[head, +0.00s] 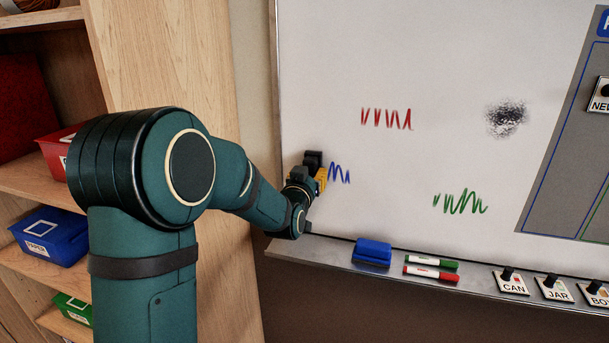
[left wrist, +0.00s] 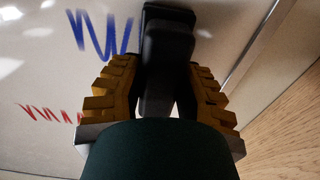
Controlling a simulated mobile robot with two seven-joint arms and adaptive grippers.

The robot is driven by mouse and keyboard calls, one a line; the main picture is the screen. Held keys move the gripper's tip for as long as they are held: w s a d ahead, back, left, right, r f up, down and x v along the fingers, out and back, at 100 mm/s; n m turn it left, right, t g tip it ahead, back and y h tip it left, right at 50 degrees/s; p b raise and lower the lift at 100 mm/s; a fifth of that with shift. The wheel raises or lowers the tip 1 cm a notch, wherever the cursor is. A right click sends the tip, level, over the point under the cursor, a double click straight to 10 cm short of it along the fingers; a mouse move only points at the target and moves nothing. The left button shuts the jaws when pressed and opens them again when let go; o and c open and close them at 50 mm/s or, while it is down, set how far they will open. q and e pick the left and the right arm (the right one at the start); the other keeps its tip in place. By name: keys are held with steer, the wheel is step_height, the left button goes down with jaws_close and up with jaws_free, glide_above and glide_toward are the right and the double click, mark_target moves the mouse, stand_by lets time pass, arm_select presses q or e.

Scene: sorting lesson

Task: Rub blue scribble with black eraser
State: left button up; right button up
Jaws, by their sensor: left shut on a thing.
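The blue scribble (head: 339,173) is on the whiteboard (head: 420,60), near its left edge. It also shows in the left wrist view (left wrist: 92,35), just beside the eraser. My left gripper (head: 310,180) is shut on the black eraser (head: 313,158) and holds it at the board, left of the scribble. In the left wrist view the eraser (left wrist: 166,50) stands between the yellow fingers. Whether its face touches the board I cannot tell. Part of the blue scribble may be hidden behind the gripper. My right gripper is not in view.
A red scribble (head: 386,119), a green scribble (head: 460,202) and a black smudge (head: 506,118) are elsewhere on the board. The ledge (head: 330,248) below holds a blue eraser (head: 372,252), green and red markers (head: 432,273) and label cards. A wooden shelf with bins stands at left.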

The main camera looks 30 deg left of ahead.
arm_select(q)
steer(key=shift+w+d, duration=0.25)
steer(key=shift+d, duration=0.6)
steer(key=shift+w+d, duration=0.25)
steer(key=shift+d, duration=0.6)
steer(key=shift+w+d, duration=0.2)
steer(key=shift+d, duration=0.65)
steer(key=shift+w+d, duration=0.15)
steer(key=shift+d, duration=0.7)
